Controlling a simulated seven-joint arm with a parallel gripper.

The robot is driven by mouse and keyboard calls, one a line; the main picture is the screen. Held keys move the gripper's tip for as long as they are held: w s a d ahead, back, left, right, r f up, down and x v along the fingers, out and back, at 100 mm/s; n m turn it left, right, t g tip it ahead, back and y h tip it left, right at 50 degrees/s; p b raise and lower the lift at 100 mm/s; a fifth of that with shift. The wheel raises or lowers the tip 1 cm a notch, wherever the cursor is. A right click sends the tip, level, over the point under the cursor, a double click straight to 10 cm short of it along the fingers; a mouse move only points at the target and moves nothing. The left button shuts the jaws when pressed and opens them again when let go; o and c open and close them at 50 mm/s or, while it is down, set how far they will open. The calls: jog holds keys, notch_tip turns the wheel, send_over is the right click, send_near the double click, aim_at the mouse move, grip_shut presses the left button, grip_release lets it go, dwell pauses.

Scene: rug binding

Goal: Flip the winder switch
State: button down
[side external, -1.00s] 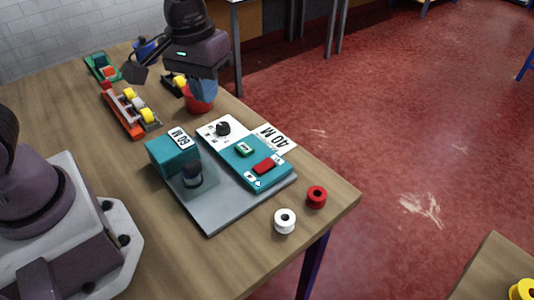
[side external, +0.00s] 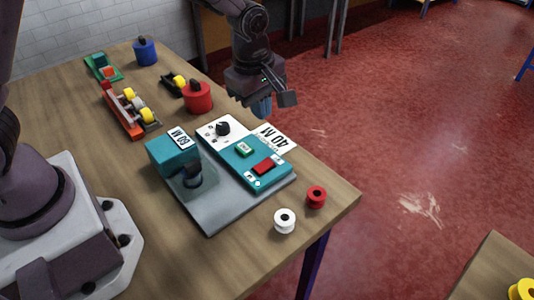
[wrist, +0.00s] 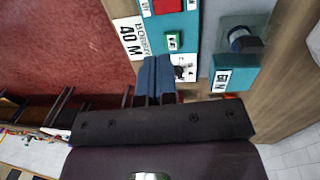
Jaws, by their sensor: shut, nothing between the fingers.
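The winder sits on a grey base plate (side external: 212,217). Its teal panel (side external: 276,179) carries a red rocker-like switch (side external: 264,166), a small green switch (side external: 245,149) and, on a white section, a black knob (side external: 223,128). A teal block labelled "60 M" (side external: 170,158) stands on the base's left. My gripper (side external: 262,106) hangs beyond the panel's far end, near the table's far edge, apart from the winder. In the wrist view its blue fingers (wrist: 154,78) are together and empty, beside the knob (wrist: 180,72) and green switch (wrist: 172,40). The red switch is partly cut off there.
A red lidded pot (side external: 198,98) and a blue one (side external: 145,52) stand behind the winder. An orange rack with yellow spools (side external: 124,112) is at the left. White (side external: 285,221) and red (side external: 316,197) spools stand near the front corner. A "40 M" card (side external: 273,138) lies beside the panel.

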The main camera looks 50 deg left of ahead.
aim_at(263, 166)
jog(key=shift+f, duration=0.1)
jog(key=f, duration=0.4)
jog(key=w+f, duration=0.1)
jog(key=f, duration=0.8)
jog(key=shift+w+f, duration=0.35)
jog(key=shift+f, duration=0.2)
jog(key=shift+s+r, duration=0.2)
jog(key=shift+s, duration=0.55)
